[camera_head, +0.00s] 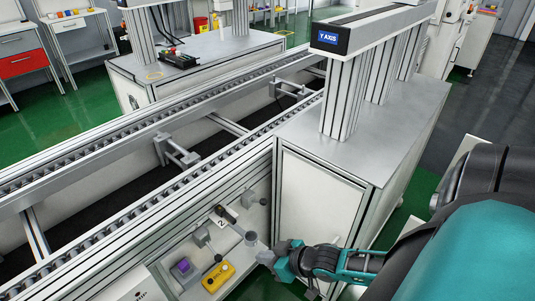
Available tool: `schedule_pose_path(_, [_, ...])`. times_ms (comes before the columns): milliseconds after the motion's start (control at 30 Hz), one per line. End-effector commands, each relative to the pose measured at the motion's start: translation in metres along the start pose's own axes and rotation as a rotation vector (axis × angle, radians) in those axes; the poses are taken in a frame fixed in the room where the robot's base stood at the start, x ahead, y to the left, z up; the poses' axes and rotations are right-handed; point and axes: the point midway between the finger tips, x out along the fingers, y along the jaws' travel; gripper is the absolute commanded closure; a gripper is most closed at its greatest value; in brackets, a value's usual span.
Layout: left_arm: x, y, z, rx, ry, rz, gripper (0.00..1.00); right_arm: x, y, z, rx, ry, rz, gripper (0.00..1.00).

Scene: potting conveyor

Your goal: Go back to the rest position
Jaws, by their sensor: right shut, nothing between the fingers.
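My right arm comes in from the lower right in the head view. My right gripper (267,256) is at its end, at the lower middle, beside the small shelf (233,261) on the front of the conveyor. The gripper is shut and empty. It appears close to a grey round-topped part (251,238) on the shelf; I cannot tell whether they touch. My left gripper is out of view.
The conveyor (110,152) runs diagonally across the left. A cabinet (325,205) with a "Y AXIS" beam (370,27) stands just behind my right forearm. The shelf holds a yellow box (218,277) and a purple-topped part (183,267). Green floor shows at right.

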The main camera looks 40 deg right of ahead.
Motion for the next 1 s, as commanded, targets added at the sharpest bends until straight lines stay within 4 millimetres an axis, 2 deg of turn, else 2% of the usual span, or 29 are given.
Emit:
schedule_pose_path(700, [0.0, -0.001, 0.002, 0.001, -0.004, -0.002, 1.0, -0.003, -0.003, 0.002, -0.001, 0.001, -0.002, 1.0])
schedule_pose_path(767, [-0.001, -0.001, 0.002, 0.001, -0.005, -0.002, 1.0, -0.004, -0.013, 0.003, -0.002, 0.003, -0.008, 1.0])
schedule_pose_path(1000, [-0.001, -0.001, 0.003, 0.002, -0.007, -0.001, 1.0, -0.016, -0.097, -0.003, -0.041, 0.029, -0.015, 1.0])
